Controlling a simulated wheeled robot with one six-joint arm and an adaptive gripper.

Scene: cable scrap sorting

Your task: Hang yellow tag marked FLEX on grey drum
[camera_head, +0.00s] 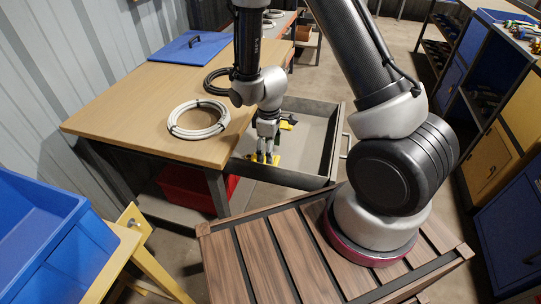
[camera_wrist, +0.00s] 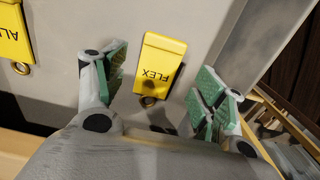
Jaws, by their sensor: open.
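The yellow FLEX tag (camera_wrist: 160,62) lies flat on the floor of the open drawer, its lettering upside down in the wrist view. A brass ring at its end points toward my gripper. My gripper (camera_wrist: 160,88) is open and empty, with its green-padded fingers on either side of the tag. In the head view my gripper (camera_head: 265,158) is low inside the drawer, over a yellow tag (camera_head: 252,157) that it partly hides. I cannot make out a grey drum in either view.
A second yellow tag (camera_wrist: 14,36), lettering cut off, lies left in the wrist view. The grey drawer (camera_head: 327,150) has raised walls around my gripper. The wooden table (camera_head: 150,95) beside it holds a white cable coil (camera_head: 172,122), a black coil (camera_head: 209,82) and a blue panel (camera_head: 190,45).

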